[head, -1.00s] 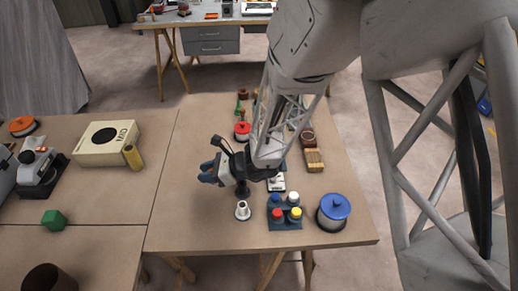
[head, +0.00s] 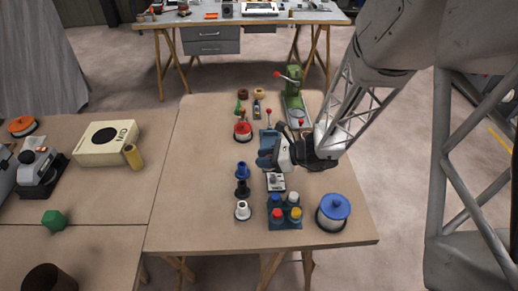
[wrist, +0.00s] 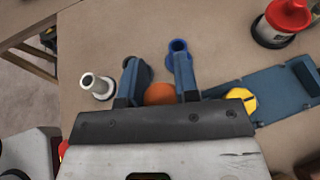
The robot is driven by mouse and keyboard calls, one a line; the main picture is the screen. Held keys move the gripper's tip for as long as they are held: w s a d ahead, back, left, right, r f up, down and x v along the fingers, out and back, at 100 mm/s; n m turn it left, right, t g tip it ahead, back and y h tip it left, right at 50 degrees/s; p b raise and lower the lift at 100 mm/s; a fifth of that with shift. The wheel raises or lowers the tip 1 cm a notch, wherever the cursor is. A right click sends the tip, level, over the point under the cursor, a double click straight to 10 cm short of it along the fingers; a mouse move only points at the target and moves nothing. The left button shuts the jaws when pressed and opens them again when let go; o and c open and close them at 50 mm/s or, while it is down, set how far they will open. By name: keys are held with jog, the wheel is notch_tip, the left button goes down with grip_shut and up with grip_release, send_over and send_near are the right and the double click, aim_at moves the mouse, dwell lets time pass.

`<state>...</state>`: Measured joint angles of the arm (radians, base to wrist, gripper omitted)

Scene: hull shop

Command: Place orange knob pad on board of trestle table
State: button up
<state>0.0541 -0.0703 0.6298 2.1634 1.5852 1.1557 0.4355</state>
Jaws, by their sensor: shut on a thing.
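My gripper (head: 268,158) is above the middle of the trestle table, with its blue fingers pointing left. In the wrist view the fingers (wrist: 158,75) are shut on an orange rounded knob (wrist: 160,93), which I take as the orange knob pad. Its lower part is hidden by my gripper, and the head view does not show it clearly. The board of the trestle table (head: 190,210) is a broad tan top. I cannot tell whether the pad touches anything.
Blue (head: 242,170), black (head: 242,188) and white (head: 242,210) spools stand left of my gripper. A blue rack of coloured caps (head: 285,222) and a blue-lidded tin (head: 333,212) are in front. A green press (head: 294,100) stands behind. The board's left side is bare.

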jog(key=s+d+r+m+t, duration=0.1)
jog(key=s+d, duration=0.1)
jog(key=d, duration=1.4)
jog(key=shift+s+d+r+m+t+h, duration=0.15)
jog(key=shift+d+m+t+h, duration=0.15)
jog(key=shift+d+m+h, duration=0.1)
send_over(313, 186)
jog(key=shift+f, duration=3.15)
jog(key=shift+f, duration=1.85)
jog(key=shift+f, duration=0.15)
